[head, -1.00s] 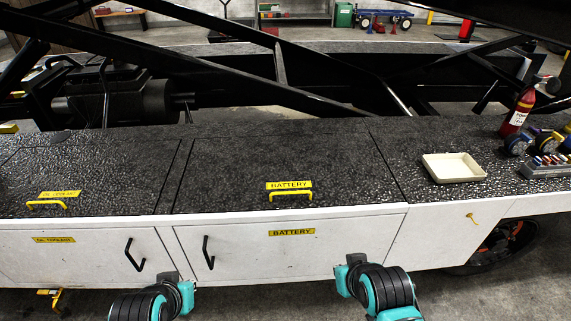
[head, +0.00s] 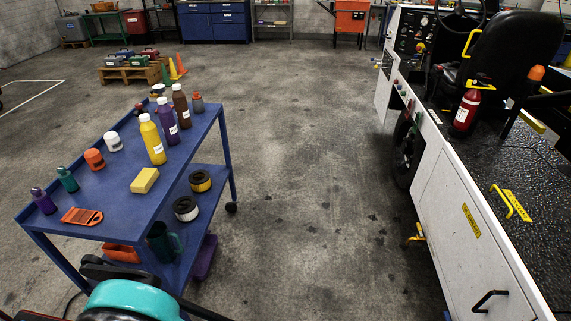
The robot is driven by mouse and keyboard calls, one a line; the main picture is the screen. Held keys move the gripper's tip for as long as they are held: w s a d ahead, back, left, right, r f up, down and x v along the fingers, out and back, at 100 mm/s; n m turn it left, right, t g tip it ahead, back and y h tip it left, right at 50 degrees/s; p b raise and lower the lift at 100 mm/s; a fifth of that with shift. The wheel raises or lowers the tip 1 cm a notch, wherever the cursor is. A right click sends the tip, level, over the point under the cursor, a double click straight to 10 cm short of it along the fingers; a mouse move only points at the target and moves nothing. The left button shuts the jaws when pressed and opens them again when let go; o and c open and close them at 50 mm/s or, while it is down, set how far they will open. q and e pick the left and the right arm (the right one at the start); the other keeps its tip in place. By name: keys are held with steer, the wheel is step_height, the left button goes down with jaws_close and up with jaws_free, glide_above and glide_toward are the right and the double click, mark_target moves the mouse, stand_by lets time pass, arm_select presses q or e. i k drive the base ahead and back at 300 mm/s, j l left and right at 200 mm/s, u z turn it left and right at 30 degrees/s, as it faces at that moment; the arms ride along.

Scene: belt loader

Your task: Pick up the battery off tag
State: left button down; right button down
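No tag that I can read as a battery off tag shows. A flat orange-red piece with dark marks (head: 82,216) lies at the near left of the blue cart's top (head: 112,192); I cannot tell what it is. A teal and black part of my arm is at the bottom left, close to the cart's near end. Neither gripper's fingertips show.
The cart's top holds several bottles, a yellow block (head: 145,180) and small jars; its lower shelf holds tape-like rolls (head: 186,208). The white vehicle (head: 465,215) with a black seat (head: 515,50) fills the right. Open concrete floor (head: 300,180) lies between.

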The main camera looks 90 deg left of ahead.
mark_target(83, 217)
steer(key=u, duration=4.65)
steer(key=i+l+u, duration=0.1)
steer(key=u, duration=0.5)
